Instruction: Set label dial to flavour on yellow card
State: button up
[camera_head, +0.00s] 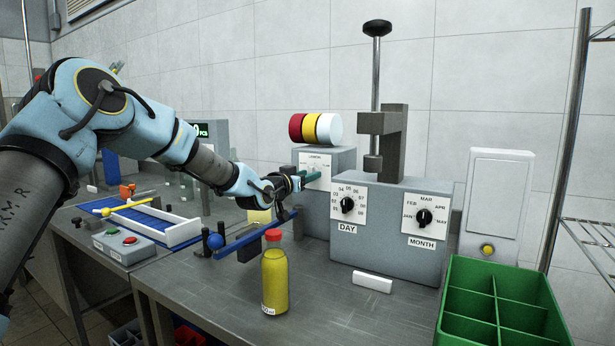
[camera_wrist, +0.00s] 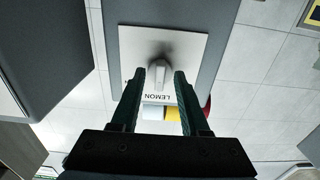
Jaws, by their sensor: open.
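The label dial is a pale plate (camera_wrist: 150,45) on the front of a grey box (camera_head: 342,162). Its grey knob (camera_wrist: 160,66) shows in the wrist view. The word LEMON is on the plate, upside down in that view, and other words are hidden or too small to read. My gripper (camera_wrist: 167,78) is open, its dark green fingers on either side of the knob's lower end; I cannot tell whether they touch it. In the head view my gripper (camera_head: 312,177) is at the plate. A pale yellow piece (camera_head: 260,216), possibly the yellow card, shows behind a blue rail; no writing is readable.
Red, yellow and white rolls (camera_head: 315,128) sit atop the box. A grey DAY and MONTH dial unit (camera_head: 385,262) stands to its right. A yellow bottle with a red cap (camera_head: 274,275) stands in front. A green divided crate (camera_head: 505,315) is at the right front.

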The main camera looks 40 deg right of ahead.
jog(key=b+v, duration=0.2)
jog(key=v, duration=0.8)
jog(key=shift+a+b, duration=0.4)
